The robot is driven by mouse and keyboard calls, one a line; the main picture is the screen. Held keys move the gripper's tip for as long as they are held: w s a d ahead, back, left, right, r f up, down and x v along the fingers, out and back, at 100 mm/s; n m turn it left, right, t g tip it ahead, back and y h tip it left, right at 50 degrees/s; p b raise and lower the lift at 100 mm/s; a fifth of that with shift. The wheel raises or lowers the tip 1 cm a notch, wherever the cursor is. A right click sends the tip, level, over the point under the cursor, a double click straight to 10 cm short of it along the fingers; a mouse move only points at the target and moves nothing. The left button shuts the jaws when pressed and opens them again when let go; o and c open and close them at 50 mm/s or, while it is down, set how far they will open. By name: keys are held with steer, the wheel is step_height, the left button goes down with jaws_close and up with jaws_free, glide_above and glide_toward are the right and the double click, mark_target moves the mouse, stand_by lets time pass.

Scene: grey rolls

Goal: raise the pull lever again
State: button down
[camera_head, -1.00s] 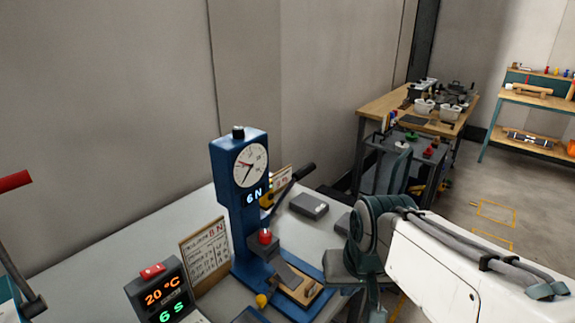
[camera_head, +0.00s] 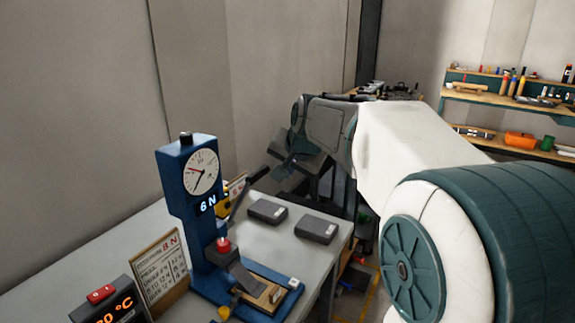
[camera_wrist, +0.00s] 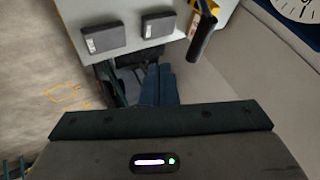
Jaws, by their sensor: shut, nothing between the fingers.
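The blue press (camera_head: 185,225) stands on the bench, with a dial gauge (camera_head: 203,173) and a display reading 6 N. Its pull lever (camera_head: 248,190) has a black handle that slants up and to the right from a yellow hub. The lever handle also shows at the top of the wrist view (camera_wrist: 203,38), apart from my gripper. My gripper (camera_head: 281,170) is to the right of the lever and a little above its tip level, touching nothing. In the wrist view my two fingers (camera_wrist: 159,82) lie side by side, shut and empty.
Two grey blocks (camera_head: 267,211) (camera_head: 316,229) lie on the bench right of the press. A sign card (camera_head: 160,272) and a display box with a red button (camera_head: 108,305) stand at left. Shelves (camera_head: 520,105) are far right.

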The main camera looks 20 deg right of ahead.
steer(key=w+a+f+p, duration=0.1)
steer(key=w+a+f, duration=0.2)
steer(key=w, duration=0.3)
steer(key=shift+w+a+f, duration=0.15)
steer(key=shift+f, duration=0.45)
steer(key=shift+r, duration=0.1)
